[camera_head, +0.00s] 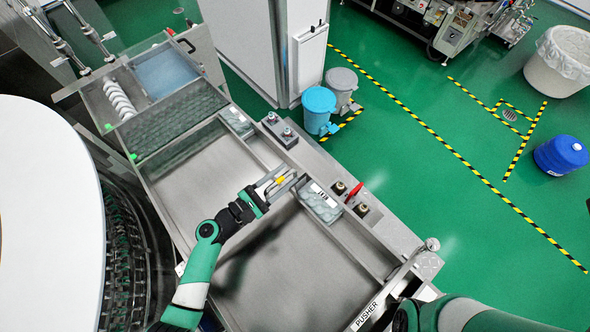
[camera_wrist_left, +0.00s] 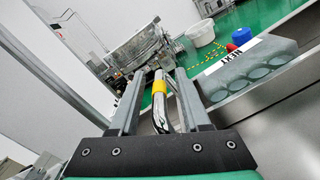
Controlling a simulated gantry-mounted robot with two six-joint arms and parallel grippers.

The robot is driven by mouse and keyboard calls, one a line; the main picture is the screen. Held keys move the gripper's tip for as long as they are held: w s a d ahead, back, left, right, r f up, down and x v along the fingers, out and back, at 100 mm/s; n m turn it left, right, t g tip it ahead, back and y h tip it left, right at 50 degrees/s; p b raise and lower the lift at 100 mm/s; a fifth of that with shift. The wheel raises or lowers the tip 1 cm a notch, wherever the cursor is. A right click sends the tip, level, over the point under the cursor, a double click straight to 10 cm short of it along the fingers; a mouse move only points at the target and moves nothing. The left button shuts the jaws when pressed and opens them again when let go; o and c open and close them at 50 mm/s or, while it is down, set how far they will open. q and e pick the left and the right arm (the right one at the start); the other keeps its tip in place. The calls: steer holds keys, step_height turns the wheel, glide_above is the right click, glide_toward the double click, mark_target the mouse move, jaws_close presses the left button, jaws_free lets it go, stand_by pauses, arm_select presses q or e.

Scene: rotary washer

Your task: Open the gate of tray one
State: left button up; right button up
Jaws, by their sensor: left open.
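The metal tray unit (camera_head: 178,190) runs diagonally through the head view, split into bays by thin walls. My left gripper (camera_head: 284,181) is over the divider in the middle of the unit. Its fingers are apart. A metal bar with a yellow band (camera_head: 280,180) lies between the fingers; the band also shows in the left wrist view (camera_wrist_left: 158,86). I cannot tell whether the fingers touch it, or whether it is the gate's handle. No label marks tray one, so I cannot single out its gate. My right arm enters at bottom right; its gripper is out of view.
A labelled grey block with round hollows (camera_head: 320,203) sits just right of my left gripper. A red handle (camera_head: 354,192) and dark knobs stand on the ledge beyond. A bar marked PUSHER (camera_head: 368,314) is at the lower right. A large white disc (camera_head: 45,210) fills the left.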

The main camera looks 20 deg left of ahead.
arm_select(q)
steer(key=shift+w+d, duration=0.1)
steer(key=shift+w, duration=0.05)
jaws_close()
stand_by(1.4)
